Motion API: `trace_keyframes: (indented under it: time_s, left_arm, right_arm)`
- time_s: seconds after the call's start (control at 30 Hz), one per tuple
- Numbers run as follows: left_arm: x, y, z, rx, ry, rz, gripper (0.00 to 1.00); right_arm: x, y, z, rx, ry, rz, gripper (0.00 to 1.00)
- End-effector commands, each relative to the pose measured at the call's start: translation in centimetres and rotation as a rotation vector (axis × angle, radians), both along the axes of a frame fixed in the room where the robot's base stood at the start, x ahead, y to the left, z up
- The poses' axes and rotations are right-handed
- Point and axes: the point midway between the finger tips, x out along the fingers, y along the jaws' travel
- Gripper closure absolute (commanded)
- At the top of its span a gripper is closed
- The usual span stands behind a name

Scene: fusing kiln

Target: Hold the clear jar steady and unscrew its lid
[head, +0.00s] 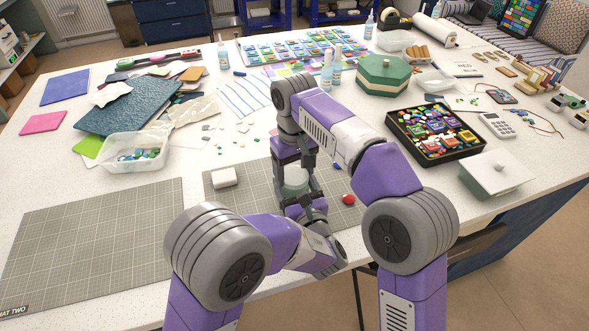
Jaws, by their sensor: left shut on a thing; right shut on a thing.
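The clear jar (295,185) stands upright on the right-hand grey cutting mat (245,203), pale green and partly hidden by my grippers. Its top, where the lid sits, is at the upper end of the visible pale part; the seam between lid and jar is too small to make out. My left gripper (303,203) comes from the near side and is shut on the jar low down. My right gripper (294,164) reaches over from the far side, its fingers shut about the jar's upper part at the lid.
A white block (224,177) lies left of the jar, and a small red object (348,199) lies right of it. A black tray (437,155) of colourful pieces and a white lidded box (496,177) stand to the right. The left cutting mat (92,235) is bare.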

Motion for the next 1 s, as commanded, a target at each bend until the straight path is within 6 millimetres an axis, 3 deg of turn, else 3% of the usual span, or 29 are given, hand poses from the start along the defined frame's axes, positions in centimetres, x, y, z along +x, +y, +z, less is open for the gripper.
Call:
trace_keyframes:
  time_s: [0.2, 0.33, 0.5, 0.77, 0.8, 0.93, 1.0]
  left_arm:
    - [0.00, 0.01, 0.00, 0.000, 0.000, 0.000, 1.00]
    - [-0.01, -0.01, 0.00, 0.000, 0.000, 0.000, 1.00]
    - [-0.01, -0.03, -0.01, 0.000, 0.000, -0.001, 1.00]
    - [-0.04, -0.04, -0.01, 0.000, 0.000, -0.001, 1.00]
    - [-0.04, -0.04, -0.01, 0.000, 0.000, -0.001, 1.00]
    - [-0.04, -0.06, -0.01, 0.000, 0.000, -0.001, 1.00]
    - [-0.04, -0.05, -0.01, 0.000, 0.000, -0.001, 1.00]
  right_arm:
    - [-0.01, 0.00, 0.02, 0.002, 0.002, 0.415, 0.63]
    - [0.00, -0.01, 0.03, 0.000, 0.001, 0.592, 0.62]
    - [0.01, 0.03, 0.05, 0.002, 0.000, 0.686, 0.62]
    - [0.03, 0.05, 0.05, 0.001, -0.001, 0.688, 0.62]
    - [0.03, 0.05, 0.05, 0.001, -0.001, 0.688, 0.21]
    - [0.04, 0.04, 0.05, 0.001, -0.001, 0.687, 0.01]
    - [0.04, 0.04, 0.04, 0.001, 0.000, 0.686, 0.00]
